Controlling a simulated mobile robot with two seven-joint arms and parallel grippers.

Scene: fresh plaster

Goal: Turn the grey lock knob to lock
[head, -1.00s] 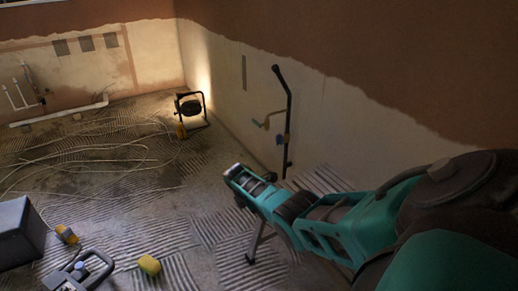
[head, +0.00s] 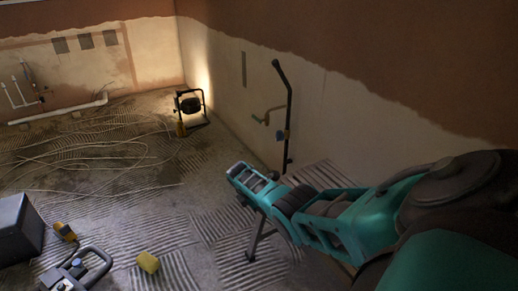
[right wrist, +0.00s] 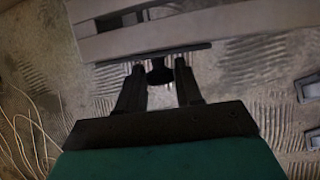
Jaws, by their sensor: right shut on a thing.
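In the right wrist view my right gripper (right wrist: 158,66) has its two dark fingers on either side of a small dark knob (right wrist: 159,76) and is shut on it. The knob looks nearly black here, and sits under a thin dark plate (right wrist: 190,49) beside pale grey bars (right wrist: 200,28). In the head view my right arm reaches in from the right toward the middle. My right gripper and the knob cannot be made out there. My left gripper is in neither view.
A black work light (head: 189,106) stands by the wall. Loose cables (head: 90,155) cover the floor. A black pole (head: 288,110) leans along the right wall.

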